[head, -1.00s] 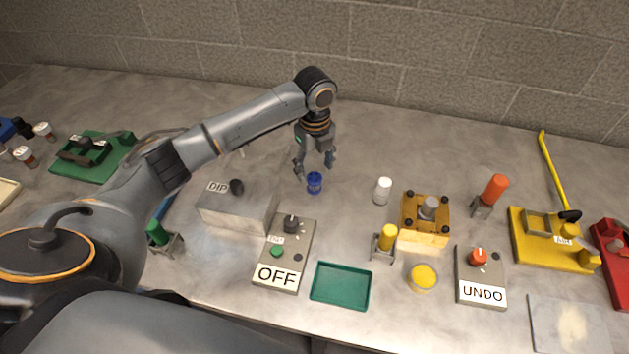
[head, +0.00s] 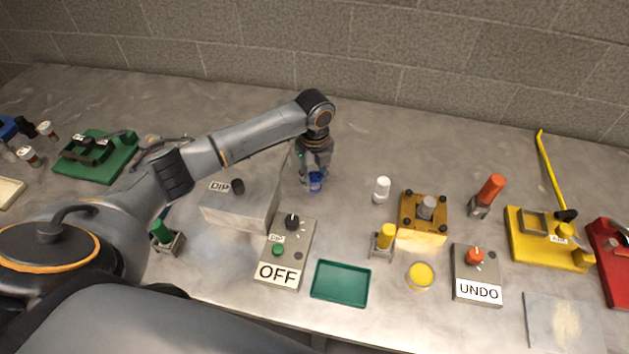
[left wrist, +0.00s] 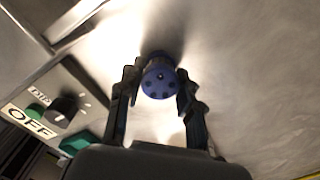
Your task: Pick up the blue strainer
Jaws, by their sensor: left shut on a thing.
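The blue strainer (head: 316,183) is a small round blue piece on the grey table, to the right of the grey DIP box. In the left wrist view its top, with several dark holes, shows as a blue disc (left wrist: 160,82) between the fingers. My left gripper (head: 313,182) points down from above and is shut on the strainer, one finger on each side. The left gripper also shows in the left wrist view (left wrist: 158,95). In the head view the fingers partly cover the strainer. I cannot tell whether it is clear of the table. My right gripper is not in view.
The grey DIP box (head: 236,209) and OFF panel (head: 296,243) stand left and in front. A green tray (head: 341,284) lies nearer me. A white cylinder (head: 382,189) and yellow block fixture (head: 423,216) stand to the right. The table behind is clear.

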